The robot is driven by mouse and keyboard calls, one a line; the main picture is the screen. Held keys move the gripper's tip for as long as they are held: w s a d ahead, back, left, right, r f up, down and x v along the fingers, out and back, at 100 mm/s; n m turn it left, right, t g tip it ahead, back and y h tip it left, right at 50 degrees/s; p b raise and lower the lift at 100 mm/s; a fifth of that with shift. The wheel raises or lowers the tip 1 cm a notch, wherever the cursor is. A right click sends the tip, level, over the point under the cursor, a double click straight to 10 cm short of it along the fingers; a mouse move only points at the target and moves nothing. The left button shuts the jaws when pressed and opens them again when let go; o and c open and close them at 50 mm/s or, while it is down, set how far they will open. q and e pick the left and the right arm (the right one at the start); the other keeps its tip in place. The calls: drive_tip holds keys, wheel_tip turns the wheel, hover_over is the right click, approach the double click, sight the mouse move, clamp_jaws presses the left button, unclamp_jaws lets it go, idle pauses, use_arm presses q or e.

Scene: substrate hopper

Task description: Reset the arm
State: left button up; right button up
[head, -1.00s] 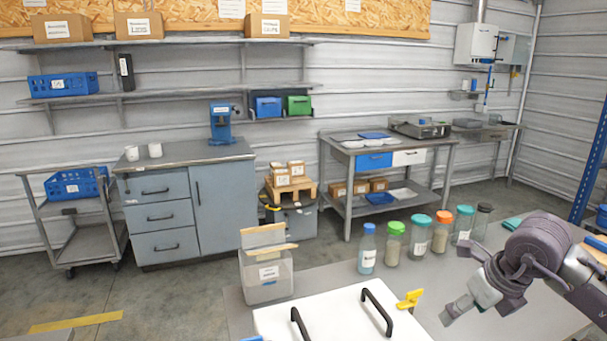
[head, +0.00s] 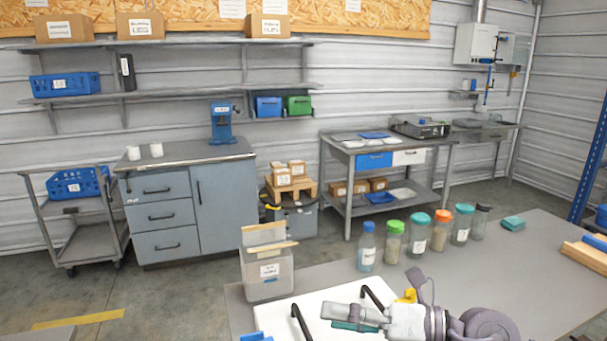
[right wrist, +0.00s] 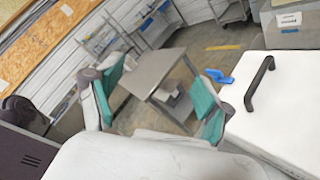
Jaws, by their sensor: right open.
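My right gripper (head: 334,318) is low over the white lid (head: 285,321) at the front of the table, pointing left. In the right wrist view my right gripper (right wrist: 158,97) shows two teal-padded fingers spread apart with nothing between them. The lid has two black handles; the left handle (head: 300,325) is clear, and the right handle (head: 377,300) is partly hidden behind my gripper. In the right wrist view one black handle (right wrist: 259,83) stands on the lid, right of the fingers. My left gripper is in neither view.
Behind the lid stand a clear bin (head: 267,272) and a row of jars, including a blue-capped bottle (head: 367,247). A yellow object (head: 408,296) is close behind my gripper. A teal block (head: 513,223) lies right; the table's right middle is clear.

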drive_tip(key=w+d+r+m+t+h, duration=0.1)
drive_tip(key=d+r+m+t+h, duration=0.2)
drive_tip(key=m+t, duration=0.65)
drive_tip(key=w+d+m+t+h, duration=0.25)
drive_tip(key=d+m+t, duration=0.3)
drive_tip(key=m, duration=0.65)
drive_tip(key=s+d+f+m+g+h, duration=0.2)
drive_tip(key=d+f+m+h, duration=0.2)
drive_tip(key=f+m+h, duration=0.3)
drive_tip(key=s+d+f+m+g+h, duration=0.2)
drive_tip(key=d+f+m+h, duration=0.3)
drive_tip(key=f, duration=0.3)
drive_tip(key=s+a+f+m+g+y, duration=0.2)
drive_tip(key=s+f+m+g, duration=0.2)
drive_tip(key=s+f+g, duration=1.15)
drive_tip(key=s+f+t, duration=0.1)
drive_tip(key=s+f, duration=0.2)
drive_tip(key=f, duration=1.1)
drive_tip(key=s+f+t, duration=0.1)
drive_tip(key=s+f, duration=0.3)
drive_tip(key=f, duration=0.9)
drive_tip(key=s+d+f+g, duration=0.1)
drive_tip(key=s+d+f, duration=0.1)
drive_tip(key=s+f, duration=1.4)
drive_tip(key=shift+s+d+f, duration=0.3)
drive_tip(key=shift+s+f, duration=0.05)
drive_tip(key=shift+f, duration=0.3)
